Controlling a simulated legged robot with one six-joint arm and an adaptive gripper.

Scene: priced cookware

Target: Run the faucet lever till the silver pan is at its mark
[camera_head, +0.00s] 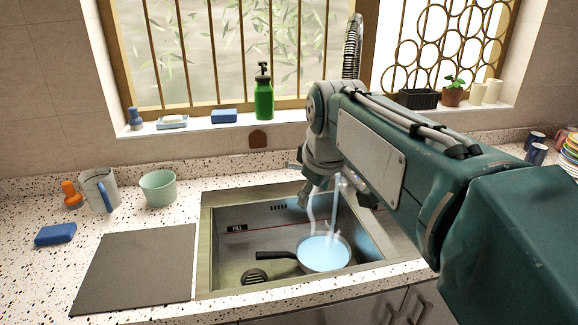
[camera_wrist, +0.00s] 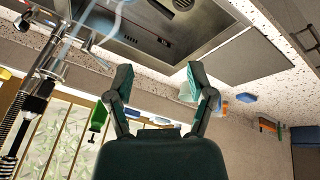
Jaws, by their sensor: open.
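The silver pan (camera_head: 323,268) sits in the sink basin (camera_head: 228,275), its dark handle pointing left. Light-blue water covers its inside, and a stream (camera_head: 336,215) falls into it. A FILL label (camera_head: 237,229) and a thin red line are on the basin's back wall. The faucet's coiled hose (camera_head: 353,45) rises behind my arm; its lower part is hidden there. The metal faucet (camera_wrist: 48,62) stands left of my fingers in the wrist view; I cannot clearly make out its lever. My gripper (camera_wrist: 158,80) is open and empty, above the sink in the head view (camera_head: 338,185).
A green soap bottle (camera_head: 264,97), a blue sponge and a soap dish stand on the sill. A mug (camera_head: 101,190), a pale green cup (camera_head: 158,187) and a blue block (camera_head: 55,234) are on the left counter. A grey mat (camera_head: 135,270) lies left of the sink.

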